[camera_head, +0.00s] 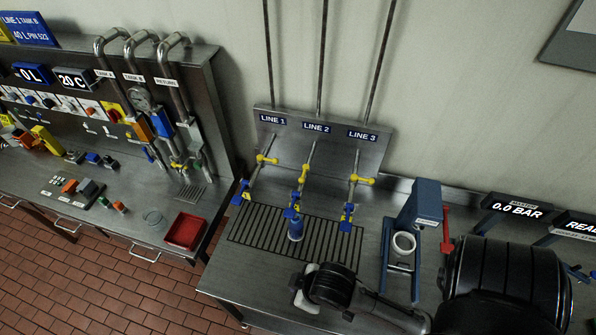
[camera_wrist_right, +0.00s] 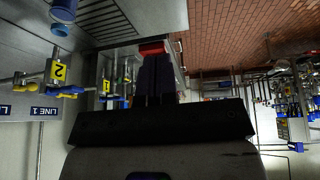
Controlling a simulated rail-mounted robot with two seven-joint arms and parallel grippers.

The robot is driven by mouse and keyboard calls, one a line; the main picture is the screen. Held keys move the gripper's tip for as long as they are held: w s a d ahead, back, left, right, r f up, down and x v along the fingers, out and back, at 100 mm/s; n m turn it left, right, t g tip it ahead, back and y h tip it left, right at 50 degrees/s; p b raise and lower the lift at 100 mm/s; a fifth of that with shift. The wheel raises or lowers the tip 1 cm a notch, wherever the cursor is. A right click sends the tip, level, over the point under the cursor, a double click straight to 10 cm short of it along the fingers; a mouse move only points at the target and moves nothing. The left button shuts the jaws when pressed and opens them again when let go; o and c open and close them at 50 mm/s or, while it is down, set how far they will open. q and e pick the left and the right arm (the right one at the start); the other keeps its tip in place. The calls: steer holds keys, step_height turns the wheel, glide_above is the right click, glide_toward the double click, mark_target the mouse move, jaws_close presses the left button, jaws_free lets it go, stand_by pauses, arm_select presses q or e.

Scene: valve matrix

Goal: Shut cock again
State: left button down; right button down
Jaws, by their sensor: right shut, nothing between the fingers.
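Three pipes with cocks stand under the LINE 1 (camera_head: 272,119), LINE 2 (camera_head: 316,128) and LINE 3 (camera_head: 362,135) signs. Each has a yellow cross handle: line 1 (camera_head: 266,159), line 2 (camera_head: 304,173), line 3 (camera_head: 361,179). Blue outlet parts with yellow tags hang below. A blue container (camera_head: 296,230) stands on the grate under line 2. Yellow tags 2 (camera_wrist_right: 58,71) and 1 (camera_wrist_right: 106,86) show in the right wrist view. My right gripper (camera_wrist_right: 154,62) is shut and empty, apart from the handles. In the head view its fingertips are hidden by the wrist. My left gripper is out of view.
A slotted grate (camera_head: 265,240) lies in the bench top. A blue stand with a white ring (camera_head: 404,243) is to its right, beside a red lever (camera_head: 446,230). A red tray (camera_head: 185,231) sits on the left bench. A gap separates the benches.

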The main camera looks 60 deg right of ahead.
steer(key=w+d+r+m+t+h+b, duration=0.1)
steer(key=w+d+r+t+b, duration=0.15)
steer(key=w+r, duration=0.65)
steer(key=w+d+r+m+t+h+b, duration=0.15)
steer(key=w+d+r+t, duration=0.25)
steer(key=w+r, duration=0.5)
steer(key=w+d+r+m+h+b, duration=0.25)
steer(key=d+r+m, duration=0.2)
steer(key=d, duration=0.25)
steer(key=w+d+r+m+h+b, duration=0.1)
steer(key=w+d+r+m, duration=0.3)
steer(key=d, duration=0.4)
steer(key=w+d+r+m+h+b, duration=0.1)
steer(key=w+d+r+m+b, duration=0.15)
steer(key=d+r, duration=0.4)
steer(key=w+d+f+m+g+y+b, duration=0.1)
steer(key=w+d+f+m+g+y, duration=0.1)
steer(key=d+f+m+g, duration=0.45)
steer(key=s+a+f+m+g+y, duration=0.1)
steer(key=f+m+g, duration=0.4)
steer(key=f+m, duration=0.2)
steer(key=s+a+f+m+g+y, duration=0.1)
steer(key=a+f+m+g+y, duration=0.1)
steer(key=f+m+g, duration=0.4)
step_height(320, 180, down, 3)
steer(key=shift+s+r+m+b, duration=0.2)
steer(key=shift+s+m+b, duration=0.15)
steer(key=shift+m, duration=0.75)
